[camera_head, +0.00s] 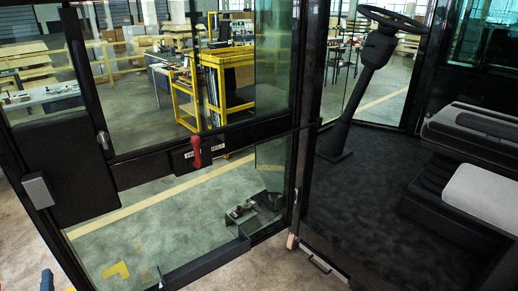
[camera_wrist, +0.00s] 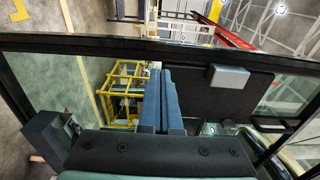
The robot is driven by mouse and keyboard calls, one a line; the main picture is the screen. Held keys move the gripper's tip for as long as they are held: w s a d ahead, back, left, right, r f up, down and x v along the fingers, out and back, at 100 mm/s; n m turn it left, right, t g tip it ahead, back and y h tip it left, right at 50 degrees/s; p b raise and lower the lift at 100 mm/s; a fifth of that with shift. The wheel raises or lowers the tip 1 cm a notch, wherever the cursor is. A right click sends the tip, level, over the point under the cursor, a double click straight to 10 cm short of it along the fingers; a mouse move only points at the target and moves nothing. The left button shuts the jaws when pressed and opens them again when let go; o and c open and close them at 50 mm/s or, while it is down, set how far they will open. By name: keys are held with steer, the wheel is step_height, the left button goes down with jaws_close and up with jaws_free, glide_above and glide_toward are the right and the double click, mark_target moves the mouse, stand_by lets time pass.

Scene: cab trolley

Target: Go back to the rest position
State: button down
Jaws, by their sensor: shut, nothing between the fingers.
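My gripper (camera_wrist: 164,73) shows in the wrist view as two blue-grey fingers side by side, pressed together with nothing between them. Its dark mount with screws fills the bottom of that view. The fingers point toward the cab's glazed frame and appear clear of it. The glazed door (camera_head: 150,215) fills the left half of the head view. A red handle (camera_head: 196,151) sits on its dark crossbar.
A grey box (camera_head: 38,190) is on the frame at the left; a grey box on a dark panel (camera_wrist: 228,77) also shows in the wrist view. A steering wheel (camera_head: 393,19) and seat (camera_head: 485,190) are inside the cab. Yellow racks (camera_head: 224,80) stand beyond the glass.

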steer(key=shift+s+a+p, duration=0.8)
steer(key=shift+s, duration=4.25)
steer(key=w+d+r+n+t+y+b, duration=0.1)
steer(key=w+d+r+n+t, duration=0.25)
steer(key=r, duration=0.65)
steer(key=w+d+r+n+y+b, duration=0.15)
steer(key=w+d+r, duration=0.35)
steer(key=r, duration=0.5)
steer(key=w+d+r+n+t+y, duration=0.1)
steer(key=w+d+r+n+t, duration=0.15)
steer(key=d+r, duration=0.55)
steer(key=s+d+r+n+t+h+b, duration=0.15)
steer(key=d+r+n, duration=0.35)
steer(key=d+r, duration=0.85)
steer(key=s+d+r+t+h, duration=0.1)
steer(key=s+d+r+h, duration=0.2)
steer(key=d, duration=0.3)
steer(key=s+d+r+m+t+h+b, duration=0.1)
steer(key=s+d+r+t+h, duration=0.1)
steer(key=d+h, duration=0.3)
steer(key=s+d+r+t+h+b, duration=0.1)
steer(key=s+d+r+t+h, duration=0.1)
steer(key=d, duration=0.5)
steer(key=s+r+h, duration=0.1)
steer(key=s+h, duration=0.1)
steer(key=shift+s+r+m+h, duration=0.25)
steer(key=shift+r+m+h, duration=0.05)
steer(key=shift+r+m, duration=0.1)
